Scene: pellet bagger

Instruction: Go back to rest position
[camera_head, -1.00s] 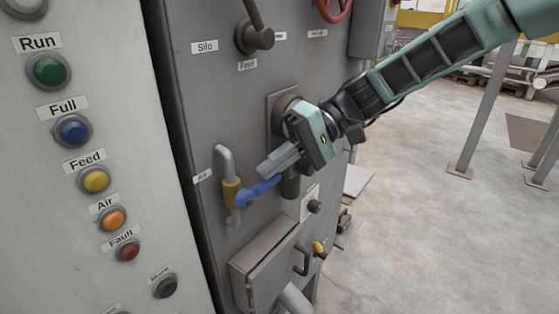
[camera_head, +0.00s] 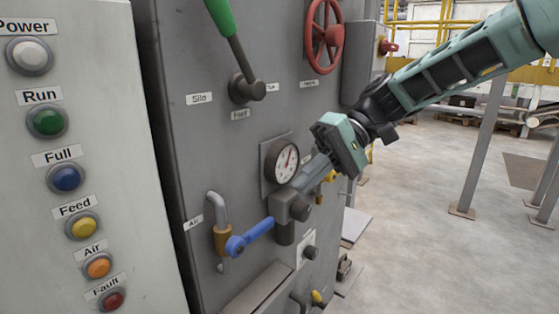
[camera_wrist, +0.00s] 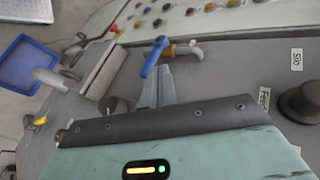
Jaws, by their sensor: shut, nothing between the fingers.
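My gripper (camera_head: 312,176) is in front of the grey machine panel, right of the pressure gauge (camera_head: 281,161) in the head view. Its fingers are shut and empty and point down and left. In the wrist view the closed fingertips (camera_wrist: 160,84) show near the blue valve lever. The blue lever (camera_head: 250,236) sits on a brass air valve (camera_head: 222,238) with a grey pipe and points up and right. The lever also shows in the wrist view (camera_wrist: 153,57). The fingers appear apart from the lever. The gripper hides part of the panel right of the gauge.
A white button panel (camera_head: 80,180) stands at the left. A green-handled lever (camera_head: 222,32) and a red handwheel (camera_head: 324,38) stick out from the upper machine. A blue tray (camera_wrist: 28,65) shows in the wrist view. Open floor (camera_head: 420,220) lies right, with grey posts.

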